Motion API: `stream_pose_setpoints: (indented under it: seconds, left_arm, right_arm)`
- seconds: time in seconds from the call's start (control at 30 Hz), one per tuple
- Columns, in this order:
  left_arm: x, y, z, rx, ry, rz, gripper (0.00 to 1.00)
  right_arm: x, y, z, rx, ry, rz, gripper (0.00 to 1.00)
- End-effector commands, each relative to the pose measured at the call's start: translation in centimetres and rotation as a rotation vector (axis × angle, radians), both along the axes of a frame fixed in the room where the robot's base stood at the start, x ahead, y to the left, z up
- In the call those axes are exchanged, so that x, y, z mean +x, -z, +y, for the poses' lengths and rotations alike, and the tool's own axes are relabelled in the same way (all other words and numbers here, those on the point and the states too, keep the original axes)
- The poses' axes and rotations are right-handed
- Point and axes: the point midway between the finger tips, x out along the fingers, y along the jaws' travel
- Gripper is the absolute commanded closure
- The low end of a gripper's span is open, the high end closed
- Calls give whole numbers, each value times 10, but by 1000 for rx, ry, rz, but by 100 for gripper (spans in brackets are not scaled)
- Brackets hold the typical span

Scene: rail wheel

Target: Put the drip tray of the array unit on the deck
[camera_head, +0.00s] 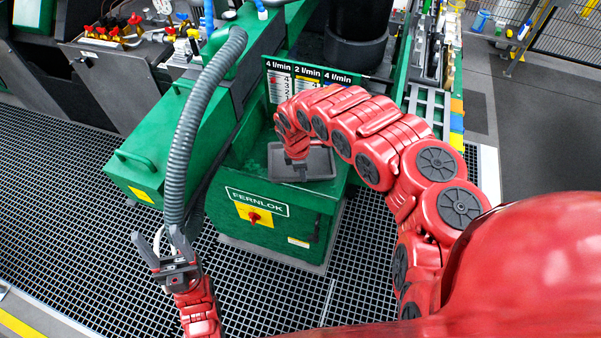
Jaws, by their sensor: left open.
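A dark grey shallow drip tray (322,164) is at the top of the green FERNLOK cabinet (300,238), below the flow-rate panel. My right gripper (300,174) is over the tray's left part, pointing down. Its fingers are small and dark against the tray, so I cannot tell whether they grip it. I cannot tell whether the tray rests on the green surface or is just above it. My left gripper (161,246) is open and empty, low at the left, over the grating and apart from the tray.
A grey corrugated hose (190,125) hangs down close to my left gripper. A green housing (150,150) with a handle stands left of the cabinet. A dark cylinder (357,45) rises behind the panel. Grating floor (60,190) lies open at the left.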

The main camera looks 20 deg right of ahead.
Motion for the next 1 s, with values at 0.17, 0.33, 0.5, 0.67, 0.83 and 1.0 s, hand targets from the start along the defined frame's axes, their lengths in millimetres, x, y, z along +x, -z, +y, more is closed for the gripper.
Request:
stream_pose_setpoints:
  seconds: [0.17,0.33,0.5,0.67,0.83,1.0]
  left_arm:
    - [0,2,0,0,0,0,40]
    - [0,2,0,0,0,0,40]
    - [0,1,0,0,0,0,40]
    - [0,1,0,0,0,0,40]
    - [0,6,0,0,0,0,40]
    - [0,8,0,0,0,0,40]
  right_arm:
    - [0,2,1,0,-1,-1,78]
    - [0,2,1,0,-1,-1,67]
    - [0,1,0,0,0,0,67]
    - [1,-6,1,-2,-3,-2,67]
    - [1,-26,1,-6,0,-2,67]
    - [3,-60,5,-6,-2,-7,67]
